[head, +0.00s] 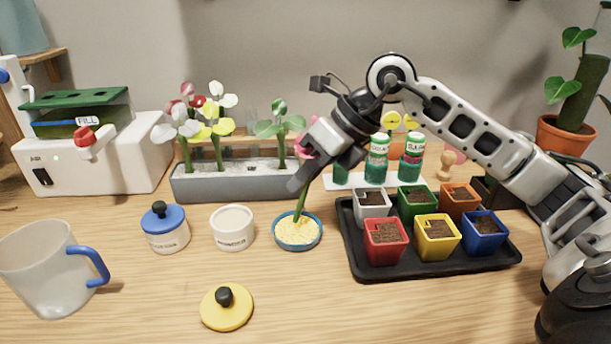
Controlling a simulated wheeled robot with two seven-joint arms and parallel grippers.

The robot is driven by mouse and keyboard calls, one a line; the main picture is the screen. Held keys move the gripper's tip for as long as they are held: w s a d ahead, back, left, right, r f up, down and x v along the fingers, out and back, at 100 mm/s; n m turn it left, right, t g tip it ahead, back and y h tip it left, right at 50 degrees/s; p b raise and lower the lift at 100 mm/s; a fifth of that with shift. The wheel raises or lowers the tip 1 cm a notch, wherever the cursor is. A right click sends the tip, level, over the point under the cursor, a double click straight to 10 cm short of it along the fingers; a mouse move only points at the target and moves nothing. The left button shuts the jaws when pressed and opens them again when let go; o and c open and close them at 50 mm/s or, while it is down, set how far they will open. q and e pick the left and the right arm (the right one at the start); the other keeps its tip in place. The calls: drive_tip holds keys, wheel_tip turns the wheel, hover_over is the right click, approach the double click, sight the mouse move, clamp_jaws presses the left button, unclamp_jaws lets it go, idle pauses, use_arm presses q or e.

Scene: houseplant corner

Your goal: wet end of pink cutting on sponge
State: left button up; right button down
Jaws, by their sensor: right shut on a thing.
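My right gripper (306,178) reaches in from the right and is shut on the pink cutting, pointing down. The cutting's green stem (300,205) hangs below the fingers, slightly tilted. A bit of pink (301,147) shows beside the gripper; the rest of the flower head is hidden behind it. The yellow sponge (295,233) lies in a small round blue dish (318,239). The stem's lower end is at the sponge's upper part and appears to touch it. My left gripper is out of view.
A white pot (232,228), a blue-lidded jar (165,228) and a yellow lid (227,308) stand left of the dish. A black tray (440,267) with several soil-filled pots is close on the right. A grey planter (240,184) with flowers is behind. The front centre is clear.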

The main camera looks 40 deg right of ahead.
wheel_tip(320, 180, up, 5)
drive_tip(key=p, duration=0.4)
drive_tip(key=shift+r, duration=0.15)
idle(0.6)
